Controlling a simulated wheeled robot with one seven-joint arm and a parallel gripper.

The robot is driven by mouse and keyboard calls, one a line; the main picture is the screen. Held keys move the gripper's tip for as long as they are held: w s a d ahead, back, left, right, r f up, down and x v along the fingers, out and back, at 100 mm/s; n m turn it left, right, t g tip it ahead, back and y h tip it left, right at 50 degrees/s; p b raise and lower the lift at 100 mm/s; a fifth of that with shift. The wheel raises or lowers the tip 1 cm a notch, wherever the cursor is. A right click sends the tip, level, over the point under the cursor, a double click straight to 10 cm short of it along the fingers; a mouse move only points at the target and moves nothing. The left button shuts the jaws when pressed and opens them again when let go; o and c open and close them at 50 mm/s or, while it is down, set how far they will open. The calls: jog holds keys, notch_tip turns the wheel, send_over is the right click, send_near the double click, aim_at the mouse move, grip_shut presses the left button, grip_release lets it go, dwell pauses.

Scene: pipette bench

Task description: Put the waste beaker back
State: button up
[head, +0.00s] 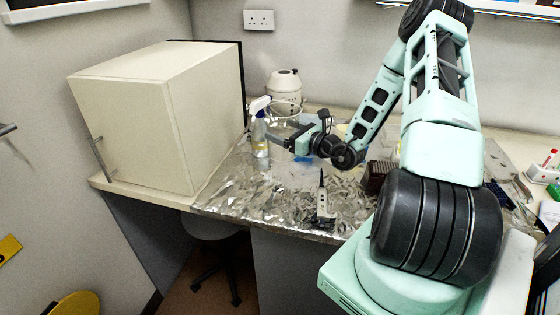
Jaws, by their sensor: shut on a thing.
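The waste beaker (286,109) looks like a clear vessel with a pale rim, faint against the bench and the white appliance behind it. My gripper (277,138) reaches in from the right over the foil-covered bench and is shut on the beaker's lower part. The beaker looks upright. The fingers partly hide its base, so I cannot tell whether it touches the bench.
A spray bottle (260,136) stands close to the left of my gripper. A white rounded appliance (284,83) is behind. A large cream cabinet (140,120) fills the left. A pipette-like tool (323,200) stands near the front edge; a dark brown rack (376,177) is to the right.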

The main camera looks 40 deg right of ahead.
aim_at(284, 156)
jog(key=shift+f+p, duration=0.8)
jog(key=shift+f, duration=3.5)
jog(key=shift+f, duration=0.2)
jog(key=o, duration=0.9)
jog(key=shift+o, duration=0.2)
